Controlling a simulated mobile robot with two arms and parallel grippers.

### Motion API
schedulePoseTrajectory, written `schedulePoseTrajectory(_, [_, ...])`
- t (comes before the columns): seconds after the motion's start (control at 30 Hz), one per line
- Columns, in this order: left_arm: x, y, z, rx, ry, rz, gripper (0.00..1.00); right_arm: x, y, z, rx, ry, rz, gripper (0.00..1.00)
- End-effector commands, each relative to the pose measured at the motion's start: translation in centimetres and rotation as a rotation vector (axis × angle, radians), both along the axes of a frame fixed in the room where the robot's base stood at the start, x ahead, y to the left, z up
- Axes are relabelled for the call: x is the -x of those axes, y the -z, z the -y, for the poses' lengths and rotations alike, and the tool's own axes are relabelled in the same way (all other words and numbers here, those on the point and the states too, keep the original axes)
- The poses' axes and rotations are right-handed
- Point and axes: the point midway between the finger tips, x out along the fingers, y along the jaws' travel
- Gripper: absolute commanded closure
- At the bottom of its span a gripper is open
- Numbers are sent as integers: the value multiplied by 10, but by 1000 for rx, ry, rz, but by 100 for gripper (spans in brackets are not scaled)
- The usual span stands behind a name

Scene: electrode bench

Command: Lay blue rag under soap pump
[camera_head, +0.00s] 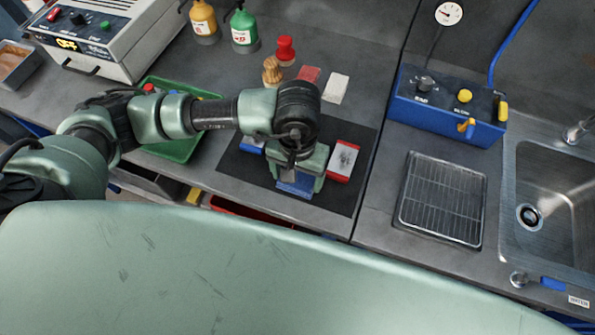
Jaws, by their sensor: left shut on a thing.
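My left gripper (297,178) reaches down over a dark mat, shut on a blue thing (295,184) that looks like the blue rag. The gripper hides much of it, and I cannot tell whether it touches the mat. A yellow bottle (203,20) and a green bottle (243,28), both with dark tops, stand at the back of the bench. A round metal-topped thing (519,279) stands by the sink's front edge. I cannot tell for sure which of these is the soap pump. My right gripper is out of view.
The dark mat (335,197) also holds a red block with a pale top (344,158). A green tray (180,150) lies left, partly behind my arm. A wire rack (442,200) lies left of the sink (560,205). A blue control box (447,108) stands behind the rack.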

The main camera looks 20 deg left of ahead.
Motion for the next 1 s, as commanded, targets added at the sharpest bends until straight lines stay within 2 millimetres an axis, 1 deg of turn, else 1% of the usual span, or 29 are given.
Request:
schedulePoseTrajectory(0.23, [0, 1, 0, 1, 0, 1, 61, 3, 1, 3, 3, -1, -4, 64])
schedulePoseTrajectory(0.37, [0, 4, 0, 1, 0, 1, 61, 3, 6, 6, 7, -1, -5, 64])
schedulePoseTrajectory(0.4, [0, 4, 0, 1, 0, 1, 20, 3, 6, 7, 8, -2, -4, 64])
schedulePoseTrajectory(0.47, [0, 3, 0, 1, 0, 1, 3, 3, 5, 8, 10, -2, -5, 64])
schedulePoseTrajectory(0.5, [0, 3, 0, 1, 0, 1, 1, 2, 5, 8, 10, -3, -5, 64])
schedulePoseTrajectory(0.77, [0, 2, 0, 1, 0, 1, 1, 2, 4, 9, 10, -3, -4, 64])
schedulePoseTrajectory(0.9, [0, -4, 0, 1, 0, 1, 1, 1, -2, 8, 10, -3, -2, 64])
schedulePoseTrajectory(0.93, [-1, -5, 1, 2, 0, 4, 1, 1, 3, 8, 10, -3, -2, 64])
schedulePoseTrajectory(1.0, [-2, -15, 1, 3, 1, 7, 1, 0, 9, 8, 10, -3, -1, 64])
